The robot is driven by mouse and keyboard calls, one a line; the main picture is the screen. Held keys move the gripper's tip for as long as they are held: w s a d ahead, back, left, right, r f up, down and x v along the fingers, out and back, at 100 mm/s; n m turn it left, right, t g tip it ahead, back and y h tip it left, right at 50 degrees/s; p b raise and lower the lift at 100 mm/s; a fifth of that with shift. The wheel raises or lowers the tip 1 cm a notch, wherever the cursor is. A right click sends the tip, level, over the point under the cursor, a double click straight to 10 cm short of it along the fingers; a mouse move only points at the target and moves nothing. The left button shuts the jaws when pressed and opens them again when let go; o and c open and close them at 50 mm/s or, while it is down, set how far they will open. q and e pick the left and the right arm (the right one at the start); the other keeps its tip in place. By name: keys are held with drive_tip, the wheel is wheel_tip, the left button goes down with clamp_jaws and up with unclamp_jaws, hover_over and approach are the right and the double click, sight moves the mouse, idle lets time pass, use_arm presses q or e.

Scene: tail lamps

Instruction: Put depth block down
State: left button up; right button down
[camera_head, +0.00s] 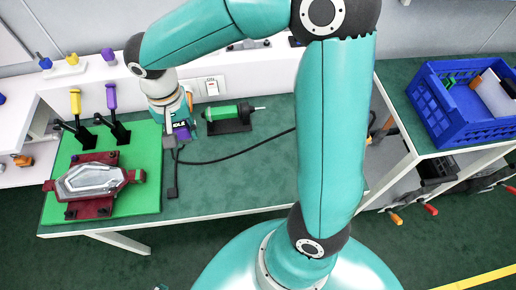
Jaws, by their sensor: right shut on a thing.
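My right gripper (180,128) is at the end of the teal arm that reaches over to the left, low above the green table top (235,180). It is shut on a small purple block (184,132), which I take to be the depth block. The gripper and wrist partly hide it, and I cannot tell whether it touches the table. It is just right of the green board (150,150). A tail lamp (92,181) lies in a dark red fixture (135,176) on that board. My left gripper is not in view.
Yellow-handled (75,102) and purple-handled (111,97) clamps stand on the board. A green tool (222,112) lies in a black holder right of the gripper. A black cable (240,154) crosses the table. A blue crate (432,108) stands at right. Small coloured pieces sit on the back shelf.

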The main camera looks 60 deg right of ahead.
drive_tip(key=shift+s+d+r+m, duration=0.15)
drive_tip(key=shift+s+r+m, duration=0.15)
drive_tip(key=shift+s, duration=0.15)
drive_tip(key=shift+s+d+r+m, duration=0.1)
drive_tip(key=shift+s+r+m, duration=0.05)
drive_tip(key=shift+s+m, duration=0.2)
drive_tip(key=shift+f, duration=0.1)
hover_over(206, 174)
wheel_tip(206, 174, down, 16)
drive_tip(key=shift+r, duration=0.2)
drive_tip(key=shift+s+f+b, duration=0.1)
drive_tip(key=shift+f+b, duration=0.4)
drive_tip(key=shift+f, duration=1.6)
drive_tip(key=shift+f, duration=0.15)
drive_tip(key=c, duration=0.8)
unclamp_jaws()
